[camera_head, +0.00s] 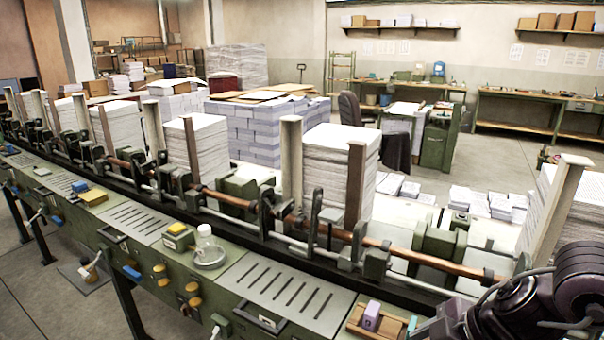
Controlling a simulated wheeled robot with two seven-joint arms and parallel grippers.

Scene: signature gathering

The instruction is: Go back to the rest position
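My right arm shows dark and bulky in the lower right corner. Its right gripper (436,328) is only partly in view at the bottom edge, just right of a small wooden tray (352,325) with a purple block (372,316). The fingertips are not clear, so I cannot tell whether it is open or shut, or whether it holds anything. My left gripper is not in view. The long green gathering machine (225,292) runs across the foreground. Tall paper stacks (330,165) stand upright in its row of stations, with another stack (205,148) further left.
Metal posts and a copper-coloured shaft (430,258) run along the machine. Behind are a large pallet of paper (255,130), a chair (352,108) and workbenches (525,112). Floor shows at lower left.

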